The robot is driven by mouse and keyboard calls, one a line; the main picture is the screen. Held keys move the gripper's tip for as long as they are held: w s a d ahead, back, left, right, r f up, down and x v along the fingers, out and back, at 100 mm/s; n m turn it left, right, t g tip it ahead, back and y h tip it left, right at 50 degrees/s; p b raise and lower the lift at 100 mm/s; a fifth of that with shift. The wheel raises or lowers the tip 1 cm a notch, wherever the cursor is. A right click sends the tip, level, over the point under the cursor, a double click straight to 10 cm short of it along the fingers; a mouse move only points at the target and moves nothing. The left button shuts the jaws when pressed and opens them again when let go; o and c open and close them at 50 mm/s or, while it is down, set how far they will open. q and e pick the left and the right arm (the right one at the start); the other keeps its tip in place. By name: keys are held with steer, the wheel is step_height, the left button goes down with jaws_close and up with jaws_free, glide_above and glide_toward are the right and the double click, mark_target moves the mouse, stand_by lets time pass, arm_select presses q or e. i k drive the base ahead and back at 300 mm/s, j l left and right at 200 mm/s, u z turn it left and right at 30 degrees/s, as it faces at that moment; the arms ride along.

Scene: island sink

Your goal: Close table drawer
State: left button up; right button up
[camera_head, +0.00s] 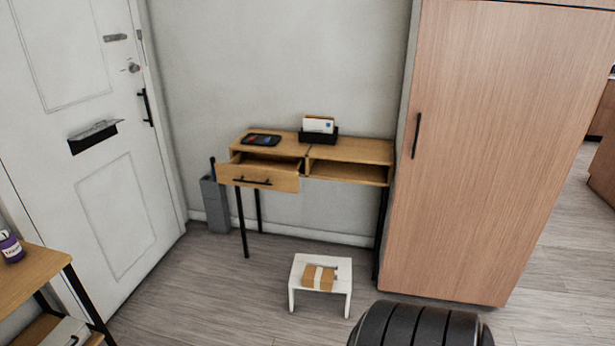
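A small wooden table (345,152) with thin black legs stands against the far wall. Its drawer (258,176), on the left side, is pulled out and has a black bar handle (252,182) on its front. Beside it, the table's right half has an open shelf slot (348,172). Neither of my grippers shows in the head view, and nothing touches the drawer.
A white stool (320,264) with a small cardboard box (319,278) stands in front of the table. A tall wooden cabinet (490,150) is at the right, a white door (90,160) at the left. A grey bin (215,204) stands left of the table. A wooden shelf unit (30,275) is at the lower left.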

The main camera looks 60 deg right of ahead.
mark_target(255, 170)
steer(key=z, duration=1.7)
